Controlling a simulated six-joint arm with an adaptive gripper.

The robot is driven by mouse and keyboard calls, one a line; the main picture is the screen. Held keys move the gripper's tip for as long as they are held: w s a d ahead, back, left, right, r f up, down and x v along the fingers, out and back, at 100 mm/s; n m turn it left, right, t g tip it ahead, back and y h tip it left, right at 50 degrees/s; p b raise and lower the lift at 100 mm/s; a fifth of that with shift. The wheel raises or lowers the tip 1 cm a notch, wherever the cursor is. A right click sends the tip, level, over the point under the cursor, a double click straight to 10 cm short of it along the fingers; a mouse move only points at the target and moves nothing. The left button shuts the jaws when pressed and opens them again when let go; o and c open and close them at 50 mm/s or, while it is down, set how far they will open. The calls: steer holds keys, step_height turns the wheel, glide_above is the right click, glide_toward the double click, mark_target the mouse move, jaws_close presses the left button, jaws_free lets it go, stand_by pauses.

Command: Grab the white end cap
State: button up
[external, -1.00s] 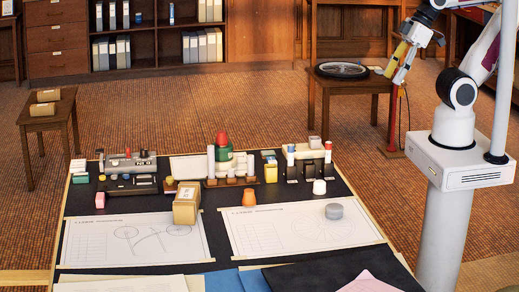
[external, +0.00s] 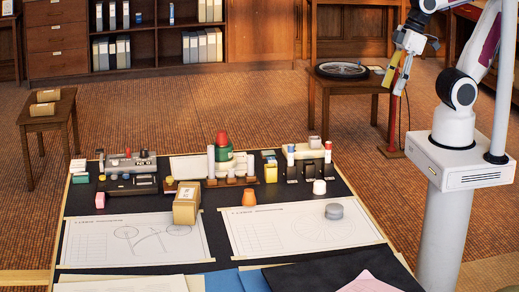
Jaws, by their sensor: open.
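A small white cap (external: 319,187) stands on the dark drafting board at its right side, just above the right drawing sheet; it looks like the white end cap. My gripper (external: 397,92) hangs in the air at the upper right, well above and to the right of the cap, and points downward. It is open, with nothing seen between its fingers. Its fingertips are small and partly unclear in this view.
A grey round piece (external: 334,211) and an orange piece (external: 248,197) are near the cap. A cardboard box (external: 186,204) stands at the left sheet. Racks with upright tubes (external: 328,153) line the board's back. A side table (external: 350,88) with a wheel stands behind.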

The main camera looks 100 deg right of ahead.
steer(key=w+f+n+g+h, duration=0.2)
steer(key=w+f+n+g, duration=0.3)
steer(key=f, duration=0.4)
steer(key=n+t+h, duration=0.2)
steer(key=n+h, duration=0.1)
steer(key=n, duration=1.3)
glide_toward(320, 181)
steer(key=shift+x, duration=1.1)
steer(key=shift+s+d+f, duration=0.1)
steer(key=shift+d+f, duration=0.05)
steer(key=shift+d+f+y, duration=0.15)
steer(key=shift+d+f, duration=0.05)
steer(key=shift+f, duration=0.35)
steer(key=shift+d+f+y, duration=0.15)
steer(key=shift+d+f, duration=0.05)
steer(key=shift+f, duration=0.35)
steer(key=shift+w+x, duration=0.15)
steer(key=shift+x, duration=1.15)
steer(key=shift+w+x, duration=0.15)
steer(key=shift+x, duration=1.15)
